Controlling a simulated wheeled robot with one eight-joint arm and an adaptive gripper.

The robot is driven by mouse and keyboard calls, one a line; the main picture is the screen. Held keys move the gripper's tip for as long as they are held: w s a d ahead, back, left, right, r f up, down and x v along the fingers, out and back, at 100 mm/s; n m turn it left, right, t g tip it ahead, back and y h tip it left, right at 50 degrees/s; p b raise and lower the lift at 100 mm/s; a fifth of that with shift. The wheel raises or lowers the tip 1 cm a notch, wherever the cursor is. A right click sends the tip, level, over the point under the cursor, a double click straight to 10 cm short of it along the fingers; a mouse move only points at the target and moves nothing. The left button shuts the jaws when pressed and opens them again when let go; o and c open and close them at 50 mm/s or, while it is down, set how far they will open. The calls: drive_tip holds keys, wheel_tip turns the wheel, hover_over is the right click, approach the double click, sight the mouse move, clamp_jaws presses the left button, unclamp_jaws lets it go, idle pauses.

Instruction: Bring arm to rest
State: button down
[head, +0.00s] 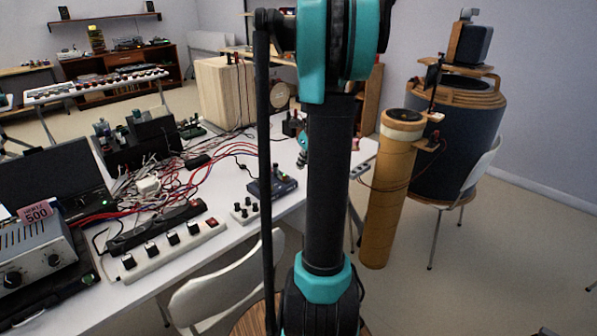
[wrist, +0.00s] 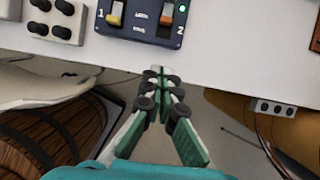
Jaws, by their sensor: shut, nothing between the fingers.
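My gripper (wrist: 160,80) is shut and empty in the wrist view, its fingertips together just in front of the white table's (wrist: 235,58) edge. A dark switch box (wrist: 145,18) with two toggle switches and a green light lies on the table beyond the fingertips, apart from them. In the head view my own teal and black arm stands upright through the middle and hides part of the table. The gripper itself is mostly hidden there; a small teal part (head: 303,142) shows just left of the arm link.
The table holds tangled cables (head: 150,183), a white power strip (head: 170,250) and a grey amplifier (head: 35,262). A white chair (head: 225,290) stands at its near edge. A tall tan cylinder (head: 388,195) and a large dark barrel-like speaker (head: 450,140) stand on the right. Floor at far right is clear.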

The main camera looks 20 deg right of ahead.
drive_tip(key=shift+s+r, duration=0.15)
drive_tip(key=shift+r, duration=0.2)
idle(0.3)
drive_tip(key=s+a+f+n, duration=0.1)
drive_tip(key=s+a+n, duration=0.5)
drive_tip(key=n, duration=0.2)
drive_tip(key=s+a+f+n, duration=0.2)
drive_tip(key=s+a+n, duration=0.3)
drive_tip(key=n, duration=0.3)
drive_tip(key=s+a+f+n+h, duration=0.1)
drive_tip(key=s+a+f+n, duration=0.1)
drive_tip(key=s+a+n, duration=0.4)
drive_tip(key=shift+s+a+f+n, duration=0.1)
drive_tip(key=shift+s+a+n, duration=0.15)
drive_tip(key=shift+n, duration=0.3)
drive_tip(key=shift+s+a+n, duration=0.1)
drive_tip(key=shift+s+n, duration=0.25)
drive_tip(key=shift+n, duration=0.2)
drive_tip(key=s+f+n, duration=0.1)
drive_tip(key=s+n, duration=0.1)
drive_tip(key=s+a+f+n, duration=0.1)
drive_tip(key=s+n, duration=0.1)
drive_tip(key=n, duration=0.1)
drive_tip(key=s+a+f+n, duration=0.1)
drive_tip(key=s+n, duration=0.1)
drive_tip(key=shift+s+a+n+h, duration=0.1)
drive_tip(key=shift+n+h, duration=0.2)
drive_tip(key=shift+n, duration=0.1)
